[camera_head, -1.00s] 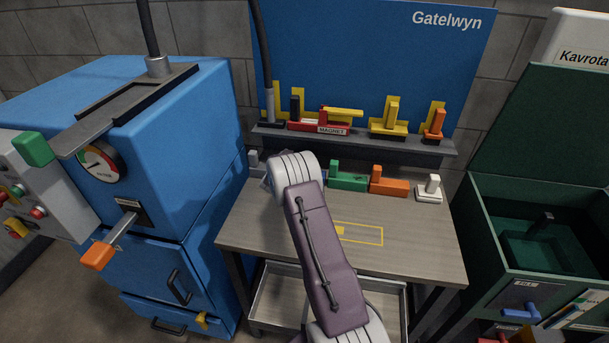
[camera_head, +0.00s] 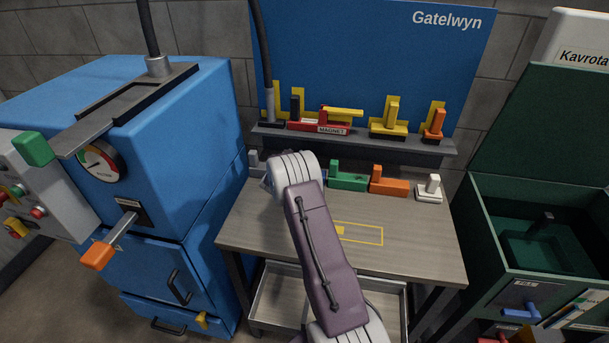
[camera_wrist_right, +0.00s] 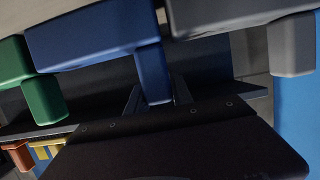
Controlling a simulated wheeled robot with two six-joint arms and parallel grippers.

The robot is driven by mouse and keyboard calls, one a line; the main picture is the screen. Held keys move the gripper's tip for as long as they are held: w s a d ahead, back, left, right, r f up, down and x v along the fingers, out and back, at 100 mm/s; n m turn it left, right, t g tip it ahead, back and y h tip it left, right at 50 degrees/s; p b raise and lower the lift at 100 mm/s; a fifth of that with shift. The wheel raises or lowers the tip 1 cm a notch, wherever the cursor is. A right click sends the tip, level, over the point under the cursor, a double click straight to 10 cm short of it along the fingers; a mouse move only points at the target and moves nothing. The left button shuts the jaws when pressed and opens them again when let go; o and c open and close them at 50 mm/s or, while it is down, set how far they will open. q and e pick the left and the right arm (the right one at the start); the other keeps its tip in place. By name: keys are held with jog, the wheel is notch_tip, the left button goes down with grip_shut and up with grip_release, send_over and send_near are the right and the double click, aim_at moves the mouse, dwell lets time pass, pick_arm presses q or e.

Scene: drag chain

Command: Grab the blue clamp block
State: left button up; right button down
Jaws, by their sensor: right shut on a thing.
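The blue clamp block (camera_wrist_right: 100,35) shows in the right wrist view, with its post (camera_wrist_right: 153,74) pointing down in the picture. My right gripper (camera_wrist_right: 156,98) has its dark fingers on both sides of that post and is shut on it. In the head view my right wrist hides the gripper and nearly all of the blue block; only a sliver of blue shows beside the wrist. I cannot tell whether the block still rests on the bench. My left gripper is in neither view.
A green block (camera_head: 347,182), an orange block (camera_head: 389,187) and a white block (camera_head: 429,192) stand right of my wrist on the bench (camera_head: 425,245). A grey block (camera_wrist_right: 292,45) is close beside the blue one. A shelf (camera_head: 400,143) with several coloured pieces runs behind.

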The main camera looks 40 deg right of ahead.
dwell(0.8)
jog(key=shift+a+r, duration=0.1)
jog(key=shift+r, duration=0.15)
notch_tip(320, 180, up, 7)
jog(key=shift+s+f+p, duration=0.1)
jog(key=shift+p, duration=0.45)
jog(key=s+a+b, duration=0.5)
jog(key=s+a, duration=0.7)
jog(key=a, duration=0.3)
jog(key=shift+a+f, duration=0.15)
jog(key=shift+a, duration=0.05)
